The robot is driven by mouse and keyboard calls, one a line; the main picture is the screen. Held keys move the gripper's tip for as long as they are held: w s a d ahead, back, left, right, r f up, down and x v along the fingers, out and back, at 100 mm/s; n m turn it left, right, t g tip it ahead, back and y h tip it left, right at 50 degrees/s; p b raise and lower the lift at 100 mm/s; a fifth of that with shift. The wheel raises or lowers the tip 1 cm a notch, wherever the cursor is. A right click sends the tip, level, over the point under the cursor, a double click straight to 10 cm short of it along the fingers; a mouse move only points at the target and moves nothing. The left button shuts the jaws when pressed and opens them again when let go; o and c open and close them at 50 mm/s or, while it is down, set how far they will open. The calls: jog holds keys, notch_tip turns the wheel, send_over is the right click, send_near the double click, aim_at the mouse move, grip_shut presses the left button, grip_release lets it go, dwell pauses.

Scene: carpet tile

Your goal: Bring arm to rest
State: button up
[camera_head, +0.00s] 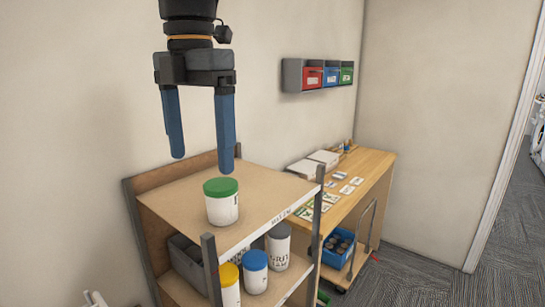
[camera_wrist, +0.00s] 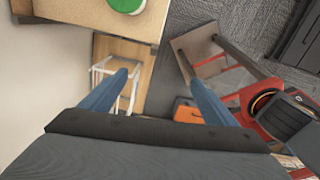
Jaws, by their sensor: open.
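My gripper (camera_head: 200,165) hangs from the arm at the upper left of the head view, with its two blue fingers apart and nothing between them. A white jar with a green lid (camera_head: 221,201) stands upright on the top shelf of the shelf unit (camera_head: 170,201), below the fingertips and apart from them. In the wrist view my gripper (camera_wrist: 158,95) is also empty, and the green lid (camera_wrist: 126,4) is cut off at the top edge.
Jars with yellow (camera_head: 228,276) and blue (camera_head: 255,262) lids stand on the lower shelf. A wooden workbench (camera_head: 374,166) with cards and a blue bin (camera_head: 337,248) is right of the unit. Coloured wall bins (camera_head: 313,77) hang above. Carpet (camera_head: 420,275) is open at right.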

jog(key=w+d+f+m+b, duration=0.35)
jog(key=d+f+m, duration=0.5)
jog(key=f, duration=0.35)
jog(key=w+d+f+m+b, duration=0.2)
jog(key=w+d+f+m, duration=0.2)
jog(key=d+f+m, duration=0.6)
jog(key=s+d+f+m+b, duration=0.2)
jog(key=d+f+m, duration=0.3)
jog(key=f, duration=0.4)
jog(key=s+d+f+m+t+b, duration=0.1)
jog(key=s+d+f+m+b, duration=0.1)
jog(key=s+d+f+m, duration=0.2)
jog(key=d+f+m, duration=0.2)
jog(key=d+f, duration=0.2)
jog(key=f, duration=0.2)
jog(key=shift+s+f, duration=0.15)
jog(key=shift+s, duration=0.25)
jog(key=shift+a, duration=0.1)
